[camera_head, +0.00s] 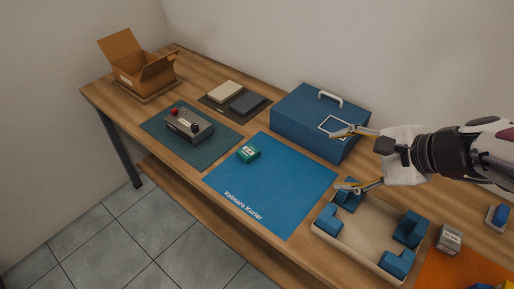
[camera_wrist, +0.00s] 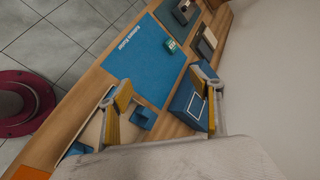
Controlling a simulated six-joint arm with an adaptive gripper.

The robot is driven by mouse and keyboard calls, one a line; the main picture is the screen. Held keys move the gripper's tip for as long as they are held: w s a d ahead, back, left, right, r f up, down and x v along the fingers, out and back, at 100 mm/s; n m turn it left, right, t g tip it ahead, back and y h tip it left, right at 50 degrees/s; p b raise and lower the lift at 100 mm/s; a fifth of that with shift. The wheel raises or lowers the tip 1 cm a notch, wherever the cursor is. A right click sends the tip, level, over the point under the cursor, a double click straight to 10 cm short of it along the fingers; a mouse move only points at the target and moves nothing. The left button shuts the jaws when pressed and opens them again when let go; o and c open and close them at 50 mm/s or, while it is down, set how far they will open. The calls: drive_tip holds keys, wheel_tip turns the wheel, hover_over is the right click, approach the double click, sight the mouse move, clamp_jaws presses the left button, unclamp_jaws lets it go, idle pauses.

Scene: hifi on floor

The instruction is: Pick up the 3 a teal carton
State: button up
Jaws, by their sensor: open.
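A small teal carton (camera_head: 249,154) with a white label lies on the blue mat (camera_head: 268,190), near the mat's far left edge. It also shows in the wrist view (camera_wrist: 171,45). My gripper (camera_head: 342,158) is open and empty, held in the air to the right of the carton. In the head view its fingers overlap the blue toolbox and the cream tray. In the wrist view its two fingers (camera_wrist: 165,105) are wide apart, with the carton well beyond them.
A blue toolbox (camera_head: 300,112) with a handle stands behind the mat. A cream tray (camera_head: 357,247) with blue blocks is at the right. A grey device (camera_head: 189,126), an open cardboard box (camera_head: 139,72) and a grey-white carton (camera_head: 449,238) are also on the table. The mat is otherwise clear.

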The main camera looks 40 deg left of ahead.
drive_tip(key=w+a+f+m+y, duration=0.2)
drive_tip(key=w+a+f+m, duration=0.25)
drive_tip(key=a+f, duration=0.6)
drive_tip(key=w+a+f+m+y, duration=0.25)
drive_tip(key=a+f+m, duration=0.35)
drive_tip(key=a, duration=0.7)
drive_tip(key=m, duration=0.2)
approach(249, 152)
drive_tip(key=a, duration=0.2)
drive_tip(key=shift+a+f+t+h, duration=0.3)
drive_tip(key=shift+a+h, duration=0.05)
drive_tip(key=shift+a, duration=0.05)
drive_tip(key=shift+x, duration=1.3)
drive_tip(key=shift+x, duration=2.55)
